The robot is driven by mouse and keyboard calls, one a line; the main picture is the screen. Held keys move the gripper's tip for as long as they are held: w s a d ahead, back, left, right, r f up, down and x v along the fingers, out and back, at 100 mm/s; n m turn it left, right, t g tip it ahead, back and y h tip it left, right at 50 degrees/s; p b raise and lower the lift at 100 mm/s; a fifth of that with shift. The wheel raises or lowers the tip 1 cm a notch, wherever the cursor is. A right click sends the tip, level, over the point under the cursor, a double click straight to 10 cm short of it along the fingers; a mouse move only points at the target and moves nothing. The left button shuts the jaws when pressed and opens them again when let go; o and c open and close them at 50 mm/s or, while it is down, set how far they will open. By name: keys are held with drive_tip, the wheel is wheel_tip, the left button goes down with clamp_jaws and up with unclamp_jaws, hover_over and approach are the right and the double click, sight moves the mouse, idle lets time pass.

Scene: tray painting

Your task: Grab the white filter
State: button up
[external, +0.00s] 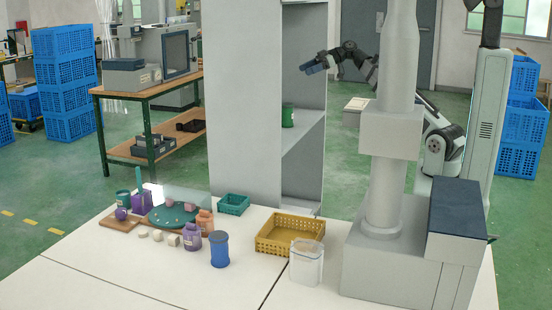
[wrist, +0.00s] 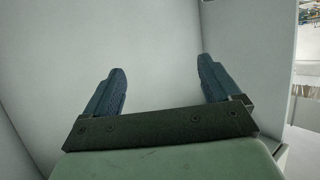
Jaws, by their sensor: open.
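I cannot clearly pick out a white filter in either view. The external view shows a white, partly see-through container (external: 306,264) at the front of the table, and several small cream blocks (external: 158,236) further left.
A yellow basket (external: 290,234) and a small green basket (external: 234,204) stand on the white table (external: 110,275). A blue jar (external: 219,250), purple and orange jars and a green round tray (external: 178,216) are at left. A green can (external: 288,116) stands on the cabinet shelf.

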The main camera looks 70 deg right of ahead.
drive_tip(key=w+a+n+g+h, duration=0.1)
drive_tip(key=w+a+n+g, duration=0.15)
drive_tip(key=w+a, duration=0.4)
drive_tip(key=w+a+n+g+h, duration=0.1)
drive_tip(key=w+a+g, duration=0.25)
drive_tip(key=a, duration=0.65)
drive_tip(key=w+a+n+g+h, duration=0.1)
drive_tip(key=w+a+n+g, duration=0.2)
drive_tip(key=a, duration=0.5)
drive_tip(key=shift+m+h, duration=0.3)
drive_tip(key=shift+m, duration=0.15)
drive_tip(key=x, duration=0.8)
drive_tip(key=d+x, duration=0.1)
drive_tip(key=x, duration=0.4)
drive_tip(key=shift+s+d+f, duration=0.15)
drive_tip(key=shift+s+f, duration=0.05)
drive_tip(key=shift+s, duration=0.15)
drive_tip(key=shift+x, duration=3.05)
drive_tip(key=shift+w, duration=0.1)
drive_tip(key=shift+r, duration=0.1)
drive_tip(key=c, duration=1.1)
drive_tip(key=shift+c, duration=0.2)
